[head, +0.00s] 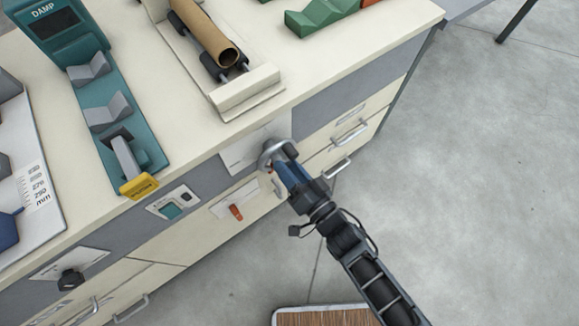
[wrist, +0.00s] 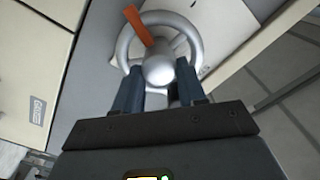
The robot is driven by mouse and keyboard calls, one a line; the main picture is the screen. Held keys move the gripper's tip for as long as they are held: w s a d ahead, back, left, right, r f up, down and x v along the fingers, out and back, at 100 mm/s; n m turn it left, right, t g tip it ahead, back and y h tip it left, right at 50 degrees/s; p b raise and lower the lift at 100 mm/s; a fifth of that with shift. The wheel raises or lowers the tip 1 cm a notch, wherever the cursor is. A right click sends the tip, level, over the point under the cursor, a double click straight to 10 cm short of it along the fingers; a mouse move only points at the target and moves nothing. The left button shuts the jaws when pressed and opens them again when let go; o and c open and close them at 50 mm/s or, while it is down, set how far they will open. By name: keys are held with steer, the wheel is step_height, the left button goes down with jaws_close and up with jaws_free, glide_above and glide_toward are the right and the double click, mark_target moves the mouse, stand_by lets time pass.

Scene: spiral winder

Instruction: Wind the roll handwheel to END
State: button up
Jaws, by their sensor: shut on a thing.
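The roll handwheel (head: 268,150) is a grey ring on the front panel of the cream bench. In the wrist view the handwheel (wrist: 124,40) shows its ring, a round silver hub and an orange pointer (wrist: 139,25) that reaches up and left from the hub. My gripper (head: 283,165) is at the wheel, its fingers reaching up to the lower rim. In the wrist view my gripper (wrist: 160,85) has its two blue-grey fingers below and beside the hub, shut on the handwheel. The END mark cannot be read in either view.
A brown cardboard tube (head: 205,35) lies in a cradle on the bench top (head: 330,65). Left of the wheel are a small screen panel (head: 172,205) and an orange-red lever (head: 236,211). Drawer handles (head: 340,167) jut out at right. The floor at right is clear.

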steer(key=m+b, duration=0.1)
steer(key=m, duration=0.5)
steer(key=m+b, duration=0.1)
steer(key=m, duration=0.5)
steer(key=shift+f+m, duration=0.2)
steer(key=shift+m, duration=0.1)
stand_by(0.4)
steer(key=o, duration=1.1)
steer(key=shift+c, duration=0.2)
steer(key=b+v, duration=0.1)
steer(key=v, duration=0.6)
steer(key=shift+s+d, duration=0.25)
steer(key=shift+s, duration=0.05)
